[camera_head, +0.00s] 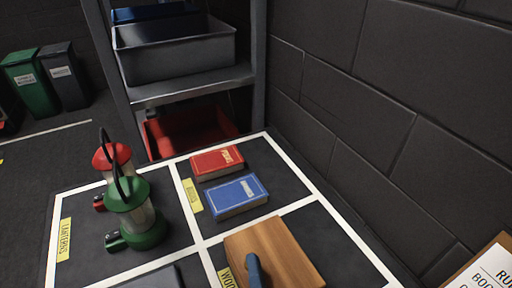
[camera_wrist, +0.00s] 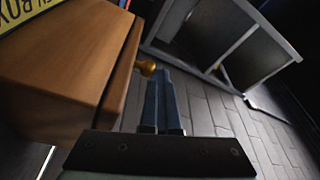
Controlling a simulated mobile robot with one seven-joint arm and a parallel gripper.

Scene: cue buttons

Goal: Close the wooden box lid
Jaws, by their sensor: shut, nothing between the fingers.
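The wooden box (camera_head: 285,250) stands in the front middle of the marked table in the head view, partly cut off by the lower edge. In the wrist view the box (camera_wrist: 55,70) fills the left side, with a dark seam between its body and a narrower wooden slab. A round brass knob (camera_wrist: 147,68) sticks out from that slab. I cannot tell how far the lid is open. My gripper (camera_wrist: 163,75) is shut and empty, its blue-grey fingertips close beside the knob; contact is unclear. In the head view my gripper (camera_head: 252,260) shows in front of the box.
A red book (camera_head: 217,161) and a blue book (camera_head: 236,195) lie behind the box. A red lantern (camera_head: 112,157) and a green lantern (camera_head: 138,215) stand to the left. A metal shelf (camera_head: 190,85) with bins is behind; a dark block wall (camera_head: 400,110) is at right.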

